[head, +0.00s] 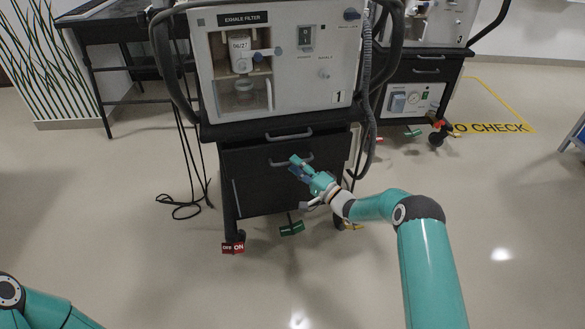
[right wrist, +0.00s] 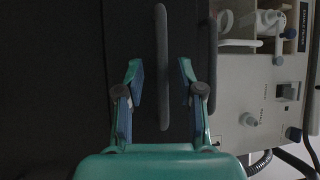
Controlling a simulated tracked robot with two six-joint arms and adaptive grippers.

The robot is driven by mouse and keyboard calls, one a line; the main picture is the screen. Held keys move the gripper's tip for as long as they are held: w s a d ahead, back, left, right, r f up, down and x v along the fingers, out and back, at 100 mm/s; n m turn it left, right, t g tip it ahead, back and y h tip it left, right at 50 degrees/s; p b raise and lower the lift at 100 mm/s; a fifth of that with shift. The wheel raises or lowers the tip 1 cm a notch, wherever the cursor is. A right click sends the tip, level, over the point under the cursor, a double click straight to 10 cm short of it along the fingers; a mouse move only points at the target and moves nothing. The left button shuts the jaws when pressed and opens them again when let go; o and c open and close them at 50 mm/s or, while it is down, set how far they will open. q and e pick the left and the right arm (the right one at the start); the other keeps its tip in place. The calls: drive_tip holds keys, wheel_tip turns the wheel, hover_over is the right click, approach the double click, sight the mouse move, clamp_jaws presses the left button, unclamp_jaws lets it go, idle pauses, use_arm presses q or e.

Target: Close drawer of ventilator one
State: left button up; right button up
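Ventilator one (head: 284,70), a pale unit marked 1, stands on a black cart. Below it is a black drawer (head: 245,160) with a grey bar handle (head: 278,162). The drawer front seems to stand out a little from the cart; I cannot tell how far. My right gripper (head: 300,168) is at this handle. In the right wrist view the gripper (right wrist: 160,85) is open, with a teal and blue finger on each side of the handle (right wrist: 162,45). I see no contact. My left gripper is out of view; only part of my left arm shows.
Another handle (head: 288,135) lies just above, under the ventilator. Hoses (head: 367,90) hang at the cart's right side, and a cable (head: 182,208) lies on the floor at left. A second ventilator cart (head: 415,75) stands behind right. The front floor is clear.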

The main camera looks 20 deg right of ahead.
drive_tip(key=shift+w+a+r, duration=0.15)
drive_tip(key=shift+w+a, duration=0.05)
drive_tip(key=shift+w, duration=0.2)
clamp_jaws()
